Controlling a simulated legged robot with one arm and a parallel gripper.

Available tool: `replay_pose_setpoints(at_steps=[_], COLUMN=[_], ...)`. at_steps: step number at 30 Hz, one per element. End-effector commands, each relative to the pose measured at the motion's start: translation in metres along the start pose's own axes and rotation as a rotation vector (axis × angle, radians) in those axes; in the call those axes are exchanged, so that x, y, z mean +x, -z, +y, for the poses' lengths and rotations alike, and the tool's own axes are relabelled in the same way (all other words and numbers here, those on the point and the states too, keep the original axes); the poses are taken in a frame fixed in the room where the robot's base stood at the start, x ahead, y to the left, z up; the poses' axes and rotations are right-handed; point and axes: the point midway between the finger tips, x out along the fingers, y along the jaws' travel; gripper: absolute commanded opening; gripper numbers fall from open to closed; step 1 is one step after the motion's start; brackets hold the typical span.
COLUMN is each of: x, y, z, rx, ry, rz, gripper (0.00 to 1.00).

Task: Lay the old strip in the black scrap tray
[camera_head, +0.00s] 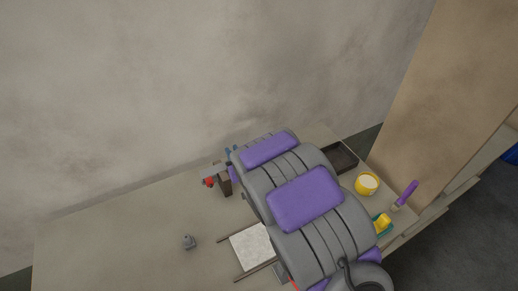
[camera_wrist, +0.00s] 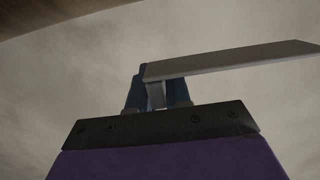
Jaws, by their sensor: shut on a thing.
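In the wrist view my gripper (camera_wrist: 158,90), with blue fingers, is shut on a flat grey strip (camera_wrist: 235,60). The strip sticks out to the right, well past the fingers, against the wall. In the head view only a bit of blue fingertip (camera_head: 230,152) shows beyond my arm, and a grey piece to its left may be the strip's end. The black scrap tray (camera_head: 345,165) lies on the bench right of my arm, which hides part of it. No strip shows in the visible part of the tray.
A dark block (camera_head: 224,186) with a red knob (camera_head: 209,182) stands near my gripper. A pale panel (camera_head: 252,247) lies between dark rails. The bench's left part is mostly clear.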

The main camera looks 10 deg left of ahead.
Motion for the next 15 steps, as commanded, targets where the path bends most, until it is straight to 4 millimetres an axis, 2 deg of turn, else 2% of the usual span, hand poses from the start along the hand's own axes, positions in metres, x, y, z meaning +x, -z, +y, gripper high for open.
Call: replay_pose_setpoints(at_steps=[3,15], x=[0.007,0.028], y=[-0.001,-0.007], z=[0.027,0.103], rx=[-0.001,0.000], ry=[-0.005,-0.004], rz=[0.005,0.001], gripper=[0.00,0.00])
